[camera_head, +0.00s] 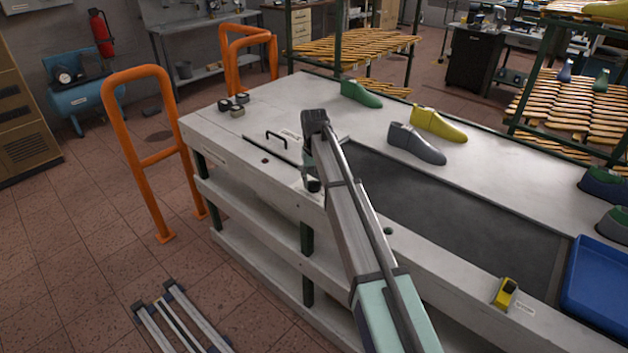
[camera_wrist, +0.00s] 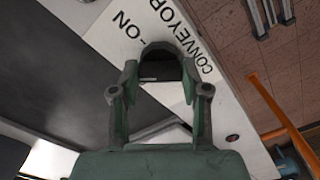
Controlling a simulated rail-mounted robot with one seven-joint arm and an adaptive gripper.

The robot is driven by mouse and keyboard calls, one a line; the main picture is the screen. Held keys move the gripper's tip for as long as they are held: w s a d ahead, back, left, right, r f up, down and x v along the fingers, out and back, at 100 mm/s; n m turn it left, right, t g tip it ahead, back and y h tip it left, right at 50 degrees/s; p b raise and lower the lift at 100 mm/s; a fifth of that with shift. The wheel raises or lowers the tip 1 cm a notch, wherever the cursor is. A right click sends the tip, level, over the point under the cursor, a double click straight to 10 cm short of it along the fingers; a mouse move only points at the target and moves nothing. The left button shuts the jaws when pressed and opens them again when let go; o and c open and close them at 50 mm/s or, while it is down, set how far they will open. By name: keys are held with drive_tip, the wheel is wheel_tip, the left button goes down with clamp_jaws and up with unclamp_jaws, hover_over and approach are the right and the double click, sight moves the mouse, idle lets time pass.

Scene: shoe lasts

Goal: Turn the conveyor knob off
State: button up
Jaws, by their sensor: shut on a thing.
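In the wrist view my gripper (camera_wrist: 161,60) is shut, with its fingers meeting over a dark part beside the label. I take this part for the conveyor knob (camera_wrist: 162,72); the fingers hide most of it, so its angle cannot be told. The white label (camera_wrist: 150,22) reads CONVEYOR, with "- ON" next to it. In the head view my gripper (camera_head: 312,184) is low at the near edge of the white bench, and my arm covers the knob there.
The bench (camera_head: 225,130) has a dark belt (camera_head: 450,215). A grey last (camera_head: 415,144), a yellow last (camera_head: 438,124) and a green last (camera_head: 361,94) stand behind it. A black handle (camera_head: 277,137) is near my gripper. Orange rails (camera_head: 139,78) stand left; a blue tray (camera_head: 598,290) is right.

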sight(314, 181)
drive_tip(key=n, duration=0.3)
drive_tip(key=shift+n, duration=2.2)
drive_tip(key=o, duration=1.1)
drive_tip(key=shift+o, duration=0.2)
drive_tip(key=shift+r, duration=0.1)
wheel_tip(314, 181, up, 12)
